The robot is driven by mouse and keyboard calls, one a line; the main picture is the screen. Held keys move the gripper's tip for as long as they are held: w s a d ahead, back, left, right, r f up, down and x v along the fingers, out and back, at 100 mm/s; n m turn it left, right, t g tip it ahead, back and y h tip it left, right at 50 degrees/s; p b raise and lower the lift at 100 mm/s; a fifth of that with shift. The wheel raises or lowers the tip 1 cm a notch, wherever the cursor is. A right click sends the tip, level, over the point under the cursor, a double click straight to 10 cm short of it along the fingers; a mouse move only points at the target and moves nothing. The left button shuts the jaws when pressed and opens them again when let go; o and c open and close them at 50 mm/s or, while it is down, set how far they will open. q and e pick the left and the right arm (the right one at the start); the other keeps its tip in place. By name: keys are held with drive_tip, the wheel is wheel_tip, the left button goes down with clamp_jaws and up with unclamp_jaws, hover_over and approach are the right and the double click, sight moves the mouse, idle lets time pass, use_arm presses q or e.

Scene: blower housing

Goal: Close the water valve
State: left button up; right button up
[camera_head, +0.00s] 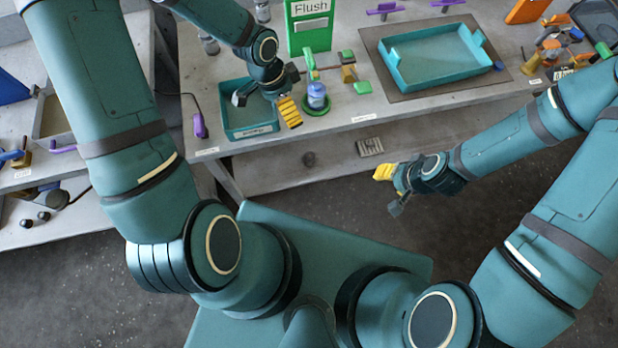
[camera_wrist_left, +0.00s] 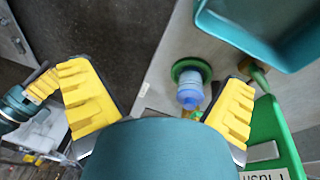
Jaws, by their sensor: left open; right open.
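My left gripper (camera_head: 268,103) is open and empty, above the teal bin, left of the bottle. In the left wrist view, the bottle (camera_wrist_left: 190,90) shows between and beyond the yellow fingers, with a brass and green part (camera_wrist_left: 256,75) near it. My right gripper (camera_head: 389,190) is open and empty, in front of the bench.
A teal bin (camera_head: 252,131) is under my left gripper. A large teal tray (camera_head: 437,77) lies on a brown mat to the right. Purple-handled parts (camera_head: 384,9) stand at the back. The bench's front edge (camera_head: 395,118) is clear between bottle and right arm.

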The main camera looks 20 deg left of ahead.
use_arm(q)
drive_tip(key=s+d+f+n+t+h+b, duration=0.1)
drive_tip(key=s+d+f+n+h, duration=0.1)
drive_tip(key=s+d+f+n, duration=0.45)
wheel_tip(320, 180, down, 12)
drive_tip(key=s+d+n+b, duration=0.2)
drive_tip(key=n+b, duration=0.2)
drive_tip(key=b, duration=0.5)
drive_tip(key=shift+d+t+y, duration=0.3)
drive_tip(key=shift+d+y, duration=0.1)
use_arm(e)
wheel_tip(320, 180, down, 10)
drive_tip(key=s, duration=0.1)
use_arm(q)
drive_tip(key=shift+f+n, duration=0.1)
drive_tip(key=shift+n, duration=0.15)
